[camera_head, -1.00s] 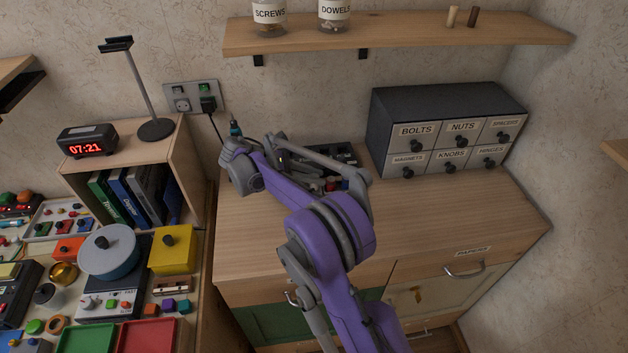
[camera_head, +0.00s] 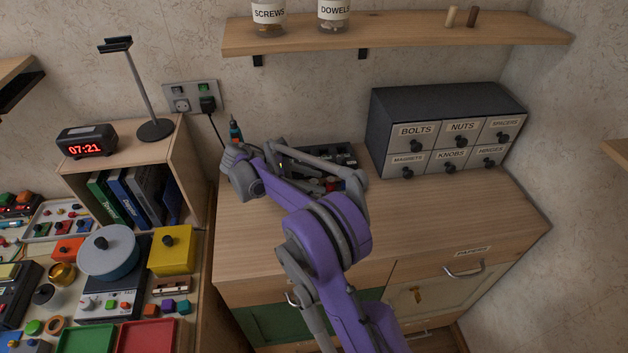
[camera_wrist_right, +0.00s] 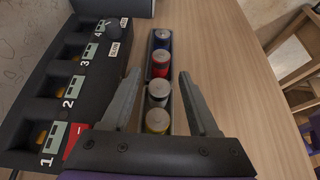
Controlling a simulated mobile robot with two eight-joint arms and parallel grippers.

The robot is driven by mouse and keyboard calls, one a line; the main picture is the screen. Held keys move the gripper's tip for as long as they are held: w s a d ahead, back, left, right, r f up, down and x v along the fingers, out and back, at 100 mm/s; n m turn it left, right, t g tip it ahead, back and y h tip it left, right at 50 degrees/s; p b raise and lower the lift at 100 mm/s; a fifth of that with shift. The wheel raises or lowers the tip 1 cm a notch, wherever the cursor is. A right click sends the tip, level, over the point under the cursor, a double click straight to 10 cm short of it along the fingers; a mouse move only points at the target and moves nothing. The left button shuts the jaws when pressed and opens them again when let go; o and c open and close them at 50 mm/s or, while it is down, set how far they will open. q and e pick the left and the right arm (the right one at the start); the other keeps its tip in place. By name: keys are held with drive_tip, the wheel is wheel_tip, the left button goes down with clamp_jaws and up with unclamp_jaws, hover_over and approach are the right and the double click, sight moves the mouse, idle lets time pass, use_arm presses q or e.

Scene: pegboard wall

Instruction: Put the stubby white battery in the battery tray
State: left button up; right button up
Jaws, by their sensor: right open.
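In the right wrist view, a narrow grey tray (camera_wrist_right: 174,118) holds several batteries in a row: a blue one (camera_wrist_right: 162,41), a red one (camera_wrist_right: 160,63), a dark one with a pale top (camera_wrist_right: 158,91) and a yellow one (camera_wrist_right: 157,120). I cannot tell for sure which, if any, is the stubby white battery. My right gripper (camera_wrist_right: 158,75) is open, its fingers on either side of the row, with nothing clearly held. In the head view my right arm partly covers this area and hides the fingertips. My left gripper is not in view.
A black device (camera_wrist_right: 62,110) with numbered slots stands left of the row in the wrist view. In the head view a labelled drawer cabinet (camera_head: 440,125) stands to the right. The cabinet top (camera_head: 420,215) is clear in front. A shelf (camera_head: 400,32) hangs above.

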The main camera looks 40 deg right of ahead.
drive_tip(key=shift+t, duration=0.3)
drive_tip(key=v, duration=1.2)
drive_tip(key=shift+s, duration=0.2)
drive_tip(key=s+a+f+m+t+y, duration=0.3)
drive_tip(key=s+a+m, duration=0.1)
drive_tip(key=s, duration=0.5)
drive_tip(key=s+a+f+m+t+y, duration=0.3)
drive_tip(key=s+a+m+t+y, duration=0.1)
drive_tip(key=s, duration=0.6)
drive_tip(key=s+a+f+m+t+y, duration=0.3)
drive_tip(key=s+a+m, duration=0.1)
drive_tip(key=s, duration=0.5)
drive_tip(key=shift+s+a+t+y, duration=0.2)
drive_tip(key=shift+a+t+y, duration=0.1)
drive_tip(key=shift+a, duration=0.25)
drive_tip(key=r+p, duration=0.2)
drive_tip(key=shift+w+r, duration=0.35)
drive_tip(key=shift+r, duration=0.05)
